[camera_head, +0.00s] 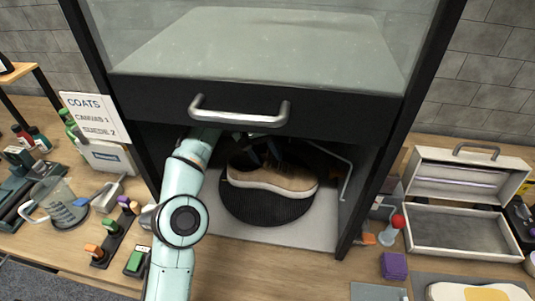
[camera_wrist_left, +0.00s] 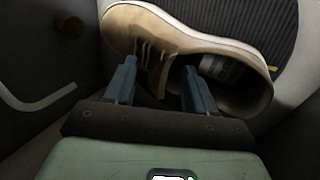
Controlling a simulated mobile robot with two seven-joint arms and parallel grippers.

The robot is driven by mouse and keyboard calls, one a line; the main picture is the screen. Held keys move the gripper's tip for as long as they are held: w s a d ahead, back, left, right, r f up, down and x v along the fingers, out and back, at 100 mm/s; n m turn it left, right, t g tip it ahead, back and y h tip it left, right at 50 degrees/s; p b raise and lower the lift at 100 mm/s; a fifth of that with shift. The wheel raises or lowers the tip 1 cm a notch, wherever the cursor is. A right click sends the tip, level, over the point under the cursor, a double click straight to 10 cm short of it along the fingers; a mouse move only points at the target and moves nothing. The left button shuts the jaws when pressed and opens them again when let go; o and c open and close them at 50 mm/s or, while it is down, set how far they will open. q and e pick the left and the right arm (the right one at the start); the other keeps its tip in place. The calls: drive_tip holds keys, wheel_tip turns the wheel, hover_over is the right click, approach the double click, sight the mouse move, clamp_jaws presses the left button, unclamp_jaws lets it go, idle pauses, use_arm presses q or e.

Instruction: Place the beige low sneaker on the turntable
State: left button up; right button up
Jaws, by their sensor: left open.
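The beige low sneaker (camera_head: 275,180), with a pale sole, sits upright on the black round turntable (camera_head: 262,210) inside the booth. In the left wrist view the sneaker (camera_wrist_left: 180,40) shows its laces and dark open collar, with the ribbed turntable (camera_wrist_left: 262,28) behind it. My left arm reaches into the booth under the raised front panel. My left gripper (camera_wrist_left: 160,88) is open, its two blue-grey fingers apart over the laces and collar opening; I cannot tell whether they touch the shoe. My right gripper is not in view.
The panel's metal handle (camera_head: 240,112) hangs just above my left arm. Booth walls stand close on both sides. A bent white rod (camera_head: 346,175) is at the booth's right. A jug (camera_head: 60,203) and brushes are left; an open case (camera_head: 455,230) and purple block (camera_head: 394,266) are right.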

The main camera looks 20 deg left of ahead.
use_arm(q)
drive_tip(key=p+v, duration=0.4)
drive_tip(key=v, duration=0.2)
drive_tip(key=shift+r, duration=0.2)
drive_tip(key=shift+a, duration=0.1)
